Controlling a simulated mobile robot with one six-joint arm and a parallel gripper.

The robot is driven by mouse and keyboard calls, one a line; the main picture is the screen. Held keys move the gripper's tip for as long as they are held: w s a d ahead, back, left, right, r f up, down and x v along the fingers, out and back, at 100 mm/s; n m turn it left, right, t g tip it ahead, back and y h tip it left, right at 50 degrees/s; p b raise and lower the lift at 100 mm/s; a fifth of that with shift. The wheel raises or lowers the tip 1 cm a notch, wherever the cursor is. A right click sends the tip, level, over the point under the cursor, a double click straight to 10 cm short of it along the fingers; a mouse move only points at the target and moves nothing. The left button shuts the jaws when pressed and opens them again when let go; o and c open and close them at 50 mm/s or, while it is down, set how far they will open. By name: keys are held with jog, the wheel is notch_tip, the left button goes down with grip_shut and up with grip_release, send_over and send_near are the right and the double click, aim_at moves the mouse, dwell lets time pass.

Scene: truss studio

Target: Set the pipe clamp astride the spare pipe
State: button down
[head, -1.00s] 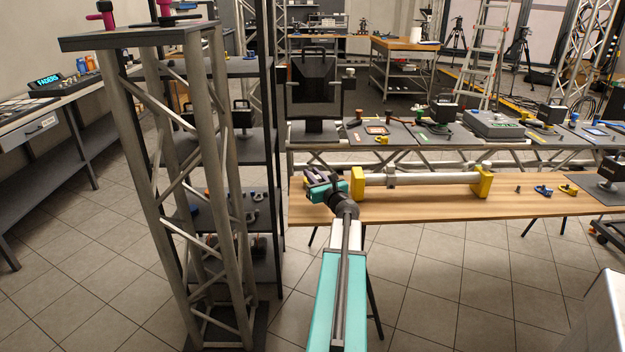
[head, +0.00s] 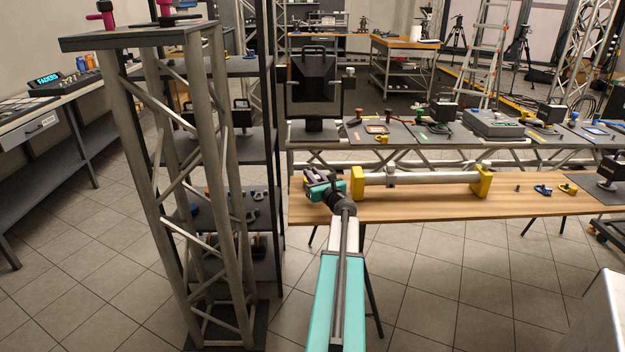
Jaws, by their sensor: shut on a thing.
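The spare pipe (head: 430,178) is a pale tube lying level between two yellow supports (head: 481,181) on a wooden-topped table. My gripper (head: 316,179) is above the table's left end, left of the near yellow support and apart from the pipe. It is shut on a small dark purplish-grey thing, which appears to be the pipe clamp; the teal hand partly hides it and its shape is hard to make out.
Small blue and yellow clamps (head: 543,189) lie on the table (head: 430,208) right of the pipe. A dark monitor-like stand (head: 314,95) rises behind my gripper. A tall truss tower (head: 212,150) stands at left. The wooden top in front of the pipe is clear.

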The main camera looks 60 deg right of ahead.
jog(key=shift+f, duration=0.9)
jog(key=shift+f, duration=0.15)
jog(key=c, duration=1.6)
grip_release()
jog(key=shift+r, duration=0.2)
jog(key=shift+s+a+f, duration=0.1)
jog(key=shift+s+a, duration=0.05)
jog(key=shift+s, duration=0.1)
jog(key=shift+b+v, duration=0.75)
jog(key=shift+v, duration=5)
jog(key=shift+o, duration=0.2)
